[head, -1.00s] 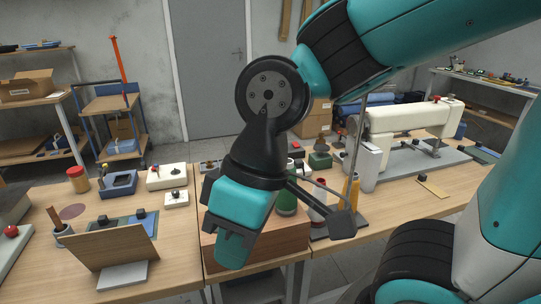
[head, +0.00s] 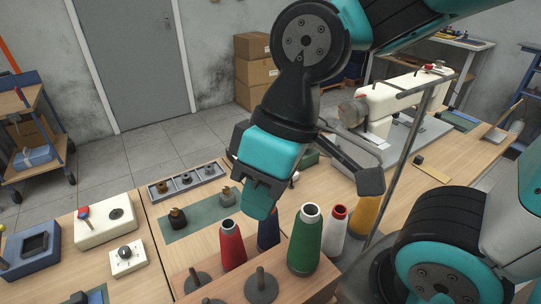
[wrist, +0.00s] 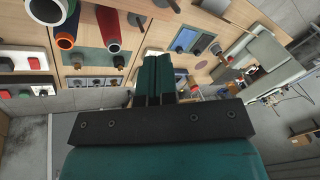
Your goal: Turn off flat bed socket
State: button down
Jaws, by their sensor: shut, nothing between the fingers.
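I cannot tell for sure which item is the flat bed socket. A white box (head: 97,231) on the left table carries a red-and-blue lever and a dark round socket. A smaller white box (head: 127,261) with a round dial lies in front of it. A white sewing machine (head: 397,97) stands on the right table. My gripper (head: 258,207) is shut and empty, in the air above the middle table, well to the right of both boxes. Its teal fingers are together in the wrist view (wrist: 155,78).
A red cone (head: 232,246), a green cone (head: 304,243) and other thread cones stand on a wooden stand below my gripper. A grey tray (head: 187,181) and a green mat (head: 202,221) lie behind. A blue box (head: 30,247) stands at the far left. A metal post (head: 408,150) rises on the right.

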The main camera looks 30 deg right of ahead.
jog(key=shift+w, duration=0.2)
jog(key=w+d+f+n+t+h+b, duration=0.1)
jog(key=w+d+f+n, duration=0.2)
jog(key=w+d, duration=0.3)
jog(key=w+d+f+n+t+h+b, duration=0.1)
jog(key=w+d+f+n, duration=0.3)
jog(key=w, duration=0.8)
jog(key=w+d+f+n+t+h+b, duration=0.2)
jog(key=w+d+f+n+b, duration=0.1)
jog(key=w+d+f, duration=0.4)
jog(key=shift+w+d+n, duration=0.5)
jog(key=shift+w+d, duration=0.3)
jog(key=shift+w, duration=0.3)
jog(key=p+x, duration=0.1)
jog(key=x, duration=1.3)
jog(key=shift+d+r, duration=0.1)
jog(key=shift+d, duration=0.05)
